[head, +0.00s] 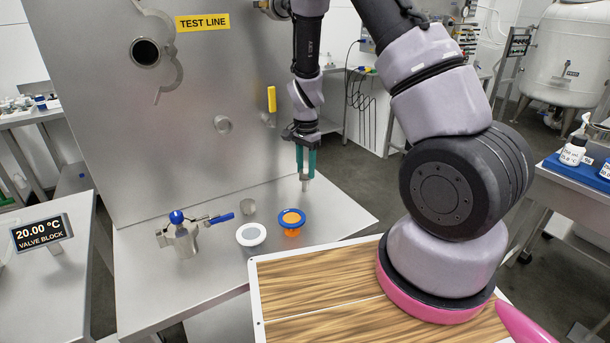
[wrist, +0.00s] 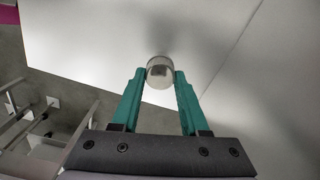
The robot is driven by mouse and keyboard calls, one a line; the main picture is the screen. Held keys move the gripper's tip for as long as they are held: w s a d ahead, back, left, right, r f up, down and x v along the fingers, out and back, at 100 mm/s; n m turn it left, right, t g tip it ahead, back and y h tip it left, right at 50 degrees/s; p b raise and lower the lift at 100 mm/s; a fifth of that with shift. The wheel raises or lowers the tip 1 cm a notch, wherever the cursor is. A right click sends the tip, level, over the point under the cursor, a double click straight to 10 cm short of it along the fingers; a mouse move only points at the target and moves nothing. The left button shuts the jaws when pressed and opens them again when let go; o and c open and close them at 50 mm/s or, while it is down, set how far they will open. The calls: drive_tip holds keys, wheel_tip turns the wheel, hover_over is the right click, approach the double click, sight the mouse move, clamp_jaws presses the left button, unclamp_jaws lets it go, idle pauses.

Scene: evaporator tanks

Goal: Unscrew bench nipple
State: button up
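A small metal cylinder, which looks like the bench nipple (head: 305,185), is upright below my gripper's fingertips near the back right of the steel bench (head: 340,212). My gripper (head: 306,173) points straight down with its two green fingers on either side of the cylinder. In the wrist view my gripper (wrist: 160,77) has the round-topped nipple (wrist: 160,73) between its fingertips, which appear to touch both its sides. I cannot tell whether the cylinder's lower end meets the bench.
A metal valve with a blue knob (head: 178,240), a small metal fitting (head: 248,207), a white-and-grey disc piece (head: 251,235) and a blue-and-orange piece (head: 292,219) stand left of my gripper. A steel panel (head: 205,120) rises behind. The bench's right end is bare.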

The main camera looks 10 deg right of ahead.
clamp_jaws()
drive_tip(key=n, duration=0.3)
drive_tip(key=shift+n, duration=0.4)
drive_tip(key=shift+a+n, duration=0.1)
drive_tip(key=shift+n, duration=0.7)
drive_tip(key=n, duration=0.3)
drive_tip(key=shift+a+n, duration=0.1)
drive_tip(key=shift+n, duration=0.9)
drive_tip(key=shift+n, duration=1.2)
drive_tip(key=n, duration=0.2)
drive_tip(key=shift+n, duration=0.4)
